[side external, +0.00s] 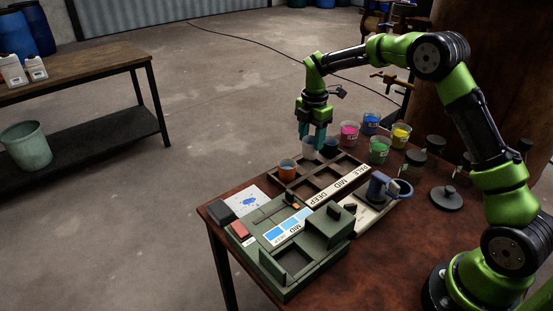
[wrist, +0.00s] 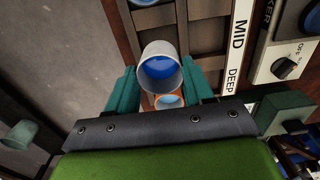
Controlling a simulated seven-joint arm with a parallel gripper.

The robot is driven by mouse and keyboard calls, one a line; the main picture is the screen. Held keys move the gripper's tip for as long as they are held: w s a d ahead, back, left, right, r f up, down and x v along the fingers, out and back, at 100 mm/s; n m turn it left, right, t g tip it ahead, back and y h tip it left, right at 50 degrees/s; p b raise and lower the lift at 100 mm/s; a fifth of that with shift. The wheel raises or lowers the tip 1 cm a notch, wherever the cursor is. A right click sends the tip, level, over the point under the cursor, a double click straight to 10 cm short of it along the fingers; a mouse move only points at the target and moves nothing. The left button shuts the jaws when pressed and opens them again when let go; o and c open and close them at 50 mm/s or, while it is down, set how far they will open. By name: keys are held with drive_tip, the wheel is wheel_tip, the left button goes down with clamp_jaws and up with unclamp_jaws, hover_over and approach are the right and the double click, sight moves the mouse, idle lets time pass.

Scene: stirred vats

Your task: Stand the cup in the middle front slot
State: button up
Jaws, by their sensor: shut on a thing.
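My gripper (side external: 313,138) is shut on a pale cup (side external: 309,149). In the wrist view the cup (wrist: 160,67) shows blue liquid inside and sits between the teal fingers of my gripper (wrist: 160,82). The dark slotted rack (side external: 318,182) is below and beside it, with a strip reading PALE, MID, DEEP along one side. The cup appears to be above the rack's left side; its exact height is unclear. An orange cup (side external: 288,170) stands at the rack's left edge and shows partly behind the held cup in the wrist view (wrist: 169,101). The held cup hides part of the rack there.
A blue cup (side external: 330,147) stands near the rack's far end.

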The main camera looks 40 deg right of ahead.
sight(311, 148)
drive_tip(key=shift+f, duration=1.9)
drive_tip(key=shift+f, duration=0.15)
drive_tip(key=o, duration=1)
drive_tip(key=shift+o, duration=0.2)
